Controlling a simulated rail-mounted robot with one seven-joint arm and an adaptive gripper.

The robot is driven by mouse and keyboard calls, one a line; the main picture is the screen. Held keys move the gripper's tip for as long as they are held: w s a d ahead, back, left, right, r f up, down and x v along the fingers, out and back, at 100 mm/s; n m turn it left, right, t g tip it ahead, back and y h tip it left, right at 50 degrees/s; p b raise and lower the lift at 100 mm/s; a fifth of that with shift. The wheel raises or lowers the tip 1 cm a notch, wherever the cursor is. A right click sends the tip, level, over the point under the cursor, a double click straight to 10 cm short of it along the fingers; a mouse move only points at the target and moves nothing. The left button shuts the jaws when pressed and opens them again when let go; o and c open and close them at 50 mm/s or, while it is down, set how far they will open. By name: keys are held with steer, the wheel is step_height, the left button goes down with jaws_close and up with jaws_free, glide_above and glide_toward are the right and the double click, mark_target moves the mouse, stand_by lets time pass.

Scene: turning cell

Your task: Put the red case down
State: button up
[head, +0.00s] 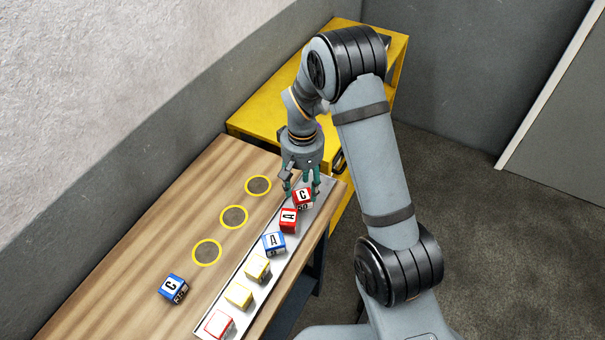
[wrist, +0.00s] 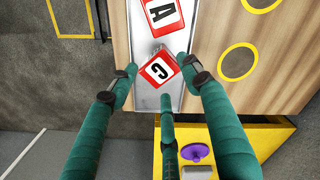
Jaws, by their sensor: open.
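A red case marked C (head: 304,196) is at the far end of the metal tray, turned at an angle to the tray's edges. It also shows in the wrist view (wrist: 158,70). My gripper (head: 302,187) is directly over it, its green fingers open and spread around the case. In the wrist view the fingertips (wrist: 167,86) stand apart from its sides. A red case marked A (head: 288,219) is beside it on the tray, very close; whether they touch I cannot tell. A red-topped case (head: 219,323) stands at the tray's near end.
The tray (head: 240,280) also holds a blue A case (head: 274,243) and two yellow cases (head: 257,267). A blue C case (head: 174,288) stands on the wooden table. A yellow cabinet (head: 262,120) adjoins the far end.

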mark_target(303, 195)
step_height(303, 195, up, 7)
steer(key=shift+b, duration=0.45)
